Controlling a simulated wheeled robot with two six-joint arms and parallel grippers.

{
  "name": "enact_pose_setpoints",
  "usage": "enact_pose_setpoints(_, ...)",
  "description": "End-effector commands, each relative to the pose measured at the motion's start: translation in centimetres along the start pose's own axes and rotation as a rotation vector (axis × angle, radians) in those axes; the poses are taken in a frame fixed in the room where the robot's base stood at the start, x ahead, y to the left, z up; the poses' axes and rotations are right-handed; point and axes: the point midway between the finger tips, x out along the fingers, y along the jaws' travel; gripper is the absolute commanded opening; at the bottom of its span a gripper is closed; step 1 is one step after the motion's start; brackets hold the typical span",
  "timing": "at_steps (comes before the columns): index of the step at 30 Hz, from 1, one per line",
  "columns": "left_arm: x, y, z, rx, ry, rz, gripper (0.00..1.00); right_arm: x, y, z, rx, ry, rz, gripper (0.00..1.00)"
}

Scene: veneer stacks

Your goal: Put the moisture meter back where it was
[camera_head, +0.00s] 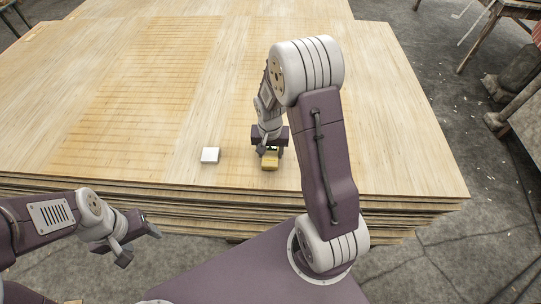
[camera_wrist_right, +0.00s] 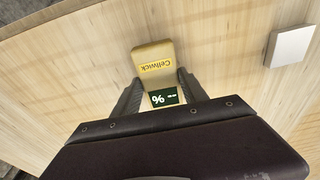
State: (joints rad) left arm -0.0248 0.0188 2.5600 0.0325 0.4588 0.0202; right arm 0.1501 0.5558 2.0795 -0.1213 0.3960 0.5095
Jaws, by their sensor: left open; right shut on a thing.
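The moisture meter (camera_head: 270,161) is yellow-tan and sits between the fingers of my right gripper (camera_head: 269,151) at the veneer stack's near side. In the right wrist view the meter (camera_wrist_right: 153,60) shows a "Celwick" label and a dark screen with a % sign. My right gripper (camera_wrist_right: 160,92) is shut on it, one finger on each side. Whether the meter touches the veneer cannot be told. My left gripper (camera_head: 139,243) is open and empty, low at the left, in front of the stack and apart from it.
The veneer stack (camera_head: 130,100) has a wide, mostly bare top. A small white square block (camera_head: 210,155) lies on it left of the meter; it also shows in the right wrist view (camera_wrist_right: 289,46). Wooden tables or trestles (camera_head: 515,10) stand on the floor at the right.

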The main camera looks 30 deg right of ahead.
Motion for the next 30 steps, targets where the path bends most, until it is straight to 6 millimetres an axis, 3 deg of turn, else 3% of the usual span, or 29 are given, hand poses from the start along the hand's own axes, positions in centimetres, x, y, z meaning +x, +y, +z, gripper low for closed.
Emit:
enact_pose_setpoints(2,0.7,0.0,0.1,0.000,0.000,0.000,0.59,1.5,0.0,0.2,-0.001,-0.002,0.001,0.00)
enact_pose_setpoints(12,0.8,0.0,0.1,0.000,0.000,0.000,0.59,1.8,0.0,0.2,0.000,0.000,0.000,0.00)
enact_pose_setpoints(13,0.8,0.0,0.1,0.000,0.000,0.000,0.59,1.7,0.0,0.2,0.000,0.000,0.000,0.56)
enact_pose_setpoints(15,0.7,0.0,0.1,0.000,0.000,0.000,0.59,1.7,0.0,0.2,0.000,0.000,0.000,0.72)
enact_pose_setpoints(24,0.6,0.0,0.1,0.000,0.000,0.000,0.59,1.5,0.0,0.2,0.000,0.000,0.000,0.72)
enact_pose_setpoints(26,0.2,0.0,0.0,0.000,0.000,0.000,0.59,0.9,0.0,0.1,0.000,0.001,-0.001,0.72)
enact_pose_setpoints(30,-1.0,0.0,-0.1,0.000,0.000,0.000,0.59,-2.3,0.0,0.0,0.000,0.003,-0.002,0.72)
